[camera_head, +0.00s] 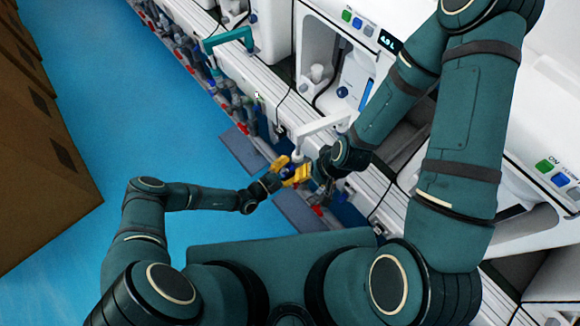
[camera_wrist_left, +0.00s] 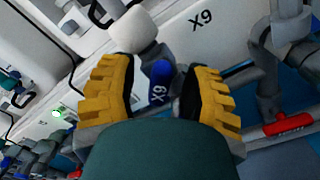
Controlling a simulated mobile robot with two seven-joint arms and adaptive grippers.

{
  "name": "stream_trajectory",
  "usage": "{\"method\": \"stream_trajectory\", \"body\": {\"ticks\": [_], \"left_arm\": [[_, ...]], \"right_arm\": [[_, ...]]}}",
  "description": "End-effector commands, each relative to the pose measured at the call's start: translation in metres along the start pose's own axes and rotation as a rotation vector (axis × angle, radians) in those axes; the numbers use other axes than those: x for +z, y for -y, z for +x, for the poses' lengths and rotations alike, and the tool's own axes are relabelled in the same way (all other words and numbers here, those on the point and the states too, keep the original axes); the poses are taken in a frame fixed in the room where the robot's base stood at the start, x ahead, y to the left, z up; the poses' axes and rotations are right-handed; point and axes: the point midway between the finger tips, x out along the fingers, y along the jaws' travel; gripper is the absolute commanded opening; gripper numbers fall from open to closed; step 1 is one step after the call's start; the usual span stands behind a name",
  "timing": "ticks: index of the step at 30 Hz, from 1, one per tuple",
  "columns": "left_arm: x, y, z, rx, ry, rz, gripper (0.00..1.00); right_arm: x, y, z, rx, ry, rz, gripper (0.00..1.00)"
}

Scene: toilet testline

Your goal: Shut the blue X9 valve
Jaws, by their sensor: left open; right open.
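The blue X9 valve handle (camera_wrist_left: 159,82) shows in the left wrist view, with white "X9" lettering on it. It sits between the two yellow fingers of my left gripper (camera_wrist_left: 163,95). The fingers are apart, one on each side, and I cannot tell whether either touches it. In the head view my left gripper (camera_head: 289,170) is at the front of the white bench, its yellow fingers spread. The handle cannot be made out there. My right gripper (camera_head: 323,165) is close beside it at the end of the right arm; its fingers are hard to make out.
A white panel marked X9 (camera_wrist_left: 205,45) is behind the handle. A red valve handle (camera_wrist_left: 288,125) is on the right in the left wrist view. Other pipes and valves (camera_head: 225,85) line the bench front. Cardboard boxes (camera_head: 40,140) stand left; blue floor (camera_head: 150,110) lies clear between.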

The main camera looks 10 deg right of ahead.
Motion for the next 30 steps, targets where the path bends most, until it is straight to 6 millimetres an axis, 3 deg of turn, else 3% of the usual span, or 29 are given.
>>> {"method": "stream_trajectory", "body": {"ticks": [15, 26, 27, 30], "left_arm": [[-0.001, 0.0, -0.066, 0.0, -0.001, 0.001, 0.48], [0.0, 0.0, -0.074, 0.0, 0.001, 0.0, 0.48], [0.0, 0.0, -0.074, 0.0, 0.0, 0.0, 0.55], [0.003, 0.0, -0.074, -0.02, 0.01, 0.002, 0.55]], "right_arm": [[0.0, 0.0, 0.0, 0.0, 0.0, 0.0, 0.47], [0.0, 0.0, 0.0, 0.0, 0.0, 0.0, 0.47], [0.0, 0.0, 0.0, 0.0, 0.0, 0.0, 0.47], [0.0, 0.0, 0.0, 0.0, 0.0, 0.0, 0.47]]}}
